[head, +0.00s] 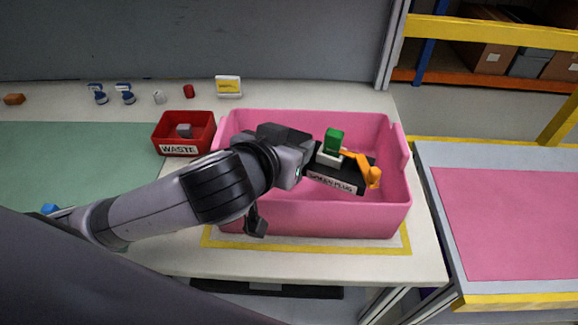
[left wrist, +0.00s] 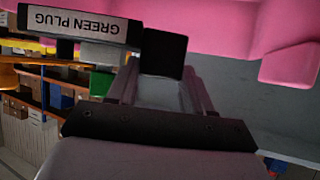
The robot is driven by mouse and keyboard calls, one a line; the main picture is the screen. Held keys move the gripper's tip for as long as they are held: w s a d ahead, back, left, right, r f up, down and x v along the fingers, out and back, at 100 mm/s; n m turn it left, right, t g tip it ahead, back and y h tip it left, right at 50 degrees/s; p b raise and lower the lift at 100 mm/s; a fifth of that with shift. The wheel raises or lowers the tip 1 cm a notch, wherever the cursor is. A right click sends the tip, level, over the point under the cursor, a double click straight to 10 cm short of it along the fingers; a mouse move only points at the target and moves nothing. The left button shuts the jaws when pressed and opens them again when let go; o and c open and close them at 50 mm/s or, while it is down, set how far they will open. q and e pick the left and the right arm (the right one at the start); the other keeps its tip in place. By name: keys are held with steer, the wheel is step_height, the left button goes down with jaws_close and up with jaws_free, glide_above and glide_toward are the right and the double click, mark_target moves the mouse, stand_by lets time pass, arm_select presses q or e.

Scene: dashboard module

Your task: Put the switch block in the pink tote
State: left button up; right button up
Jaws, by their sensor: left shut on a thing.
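The switch block (head: 333,181) is black, with a label reading GREEN PLUG, a green piece on a white base and an orange part at its right end. It is within the outline of the pink tote (head: 310,219) in the head view; how high it is above the floor is hard to tell. My left gripper (head: 306,160) is shut on the block's left end. In the left wrist view the labelled block (left wrist: 80,24) shows upside down beside the gripper (left wrist: 163,62), with pink tote wall (left wrist: 215,15) behind. My right gripper is not in view.
A red WASTE bin (head: 182,149) with a grey cube stands left of the tote. A pink-topped surface (head: 510,220) stands at the right.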

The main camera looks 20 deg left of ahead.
arm_select(q)
step_height(320, 180, down, 5)
steer(key=shift+r+b, duration=0.2)
steer(key=shift+b, duration=0.1)
steer(key=shift+f+b, duration=0.3)
steer(key=shift+f, duration=0.4)
steer(key=o, duration=1.2)
steer(key=shift+r, duration=0.1)
